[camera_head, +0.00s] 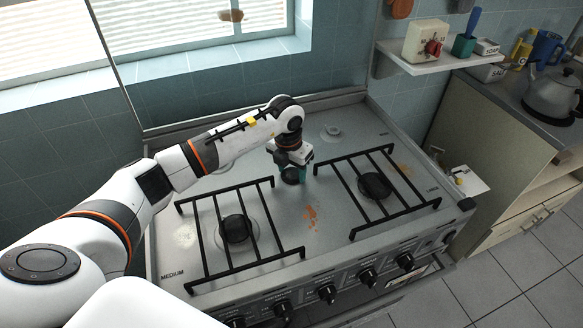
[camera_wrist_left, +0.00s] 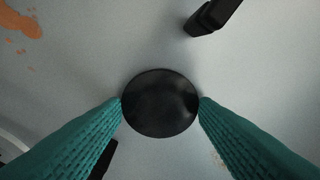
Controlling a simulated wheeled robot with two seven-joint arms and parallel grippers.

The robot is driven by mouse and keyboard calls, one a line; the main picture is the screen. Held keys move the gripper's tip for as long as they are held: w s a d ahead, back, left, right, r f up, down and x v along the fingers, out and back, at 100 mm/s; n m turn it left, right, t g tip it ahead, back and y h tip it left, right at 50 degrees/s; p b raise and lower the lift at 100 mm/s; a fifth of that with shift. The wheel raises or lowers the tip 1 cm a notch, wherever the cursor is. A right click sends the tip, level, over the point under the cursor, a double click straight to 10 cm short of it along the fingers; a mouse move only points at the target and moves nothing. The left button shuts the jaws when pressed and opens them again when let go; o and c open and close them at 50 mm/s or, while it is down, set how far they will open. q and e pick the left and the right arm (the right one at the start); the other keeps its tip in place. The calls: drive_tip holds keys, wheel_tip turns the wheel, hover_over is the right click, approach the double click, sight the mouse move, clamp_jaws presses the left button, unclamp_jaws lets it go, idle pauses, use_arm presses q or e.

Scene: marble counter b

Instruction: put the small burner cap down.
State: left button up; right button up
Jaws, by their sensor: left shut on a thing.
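The small burner cap (camera_wrist_left: 160,103) is a round black disc held between the two teal fingertips of my left gripper (camera_wrist_left: 161,100) in the left wrist view. In the head view the cap (camera_head: 290,176) shows as a dark disc under my left wrist. My left gripper (camera_head: 298,174) is shut on it, over the middle of the stove top, between the two grates. I cannot tell whether the cap touches the stove surface. My right gripper is not in view.
The grey stove top (camera_head: 345,245) carries a left grate (camera_head: 204,240) and a right grate (camera_head: 405,178), each over a larger black burner cap. A bare burner (camera_head: 331,130) sits at the back right. An orange stain (camera_head: 311,214) marks the middle. Knobs (camera_head: 327,292) line the front.

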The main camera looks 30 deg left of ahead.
sight(288, 178)
use_arm(q)
drive_tip(key=o, duration=1)
drive_tip(key=shift+r, duration=0.25)
drive_tip(key=shift+s+a+r+b, duration=0.1)
drive_tip(key=shift+s+r+b, duration=0.15)
drive_tip(key=shift+r, duration=1.7)
drive_tip(key=shift+s+d+r+b, duration=0.1)
drive_tip(key=shift+s+r+b, duration=0.15)
drive_tip(key=shift+r, duration=1.7)
drive_tip(key=shift+s+a+r+b, duration=0.1)
drive_tip(key=shift+s+r+b, duration=0.15)
drive_tip(key=shift+r, duration=1.7)
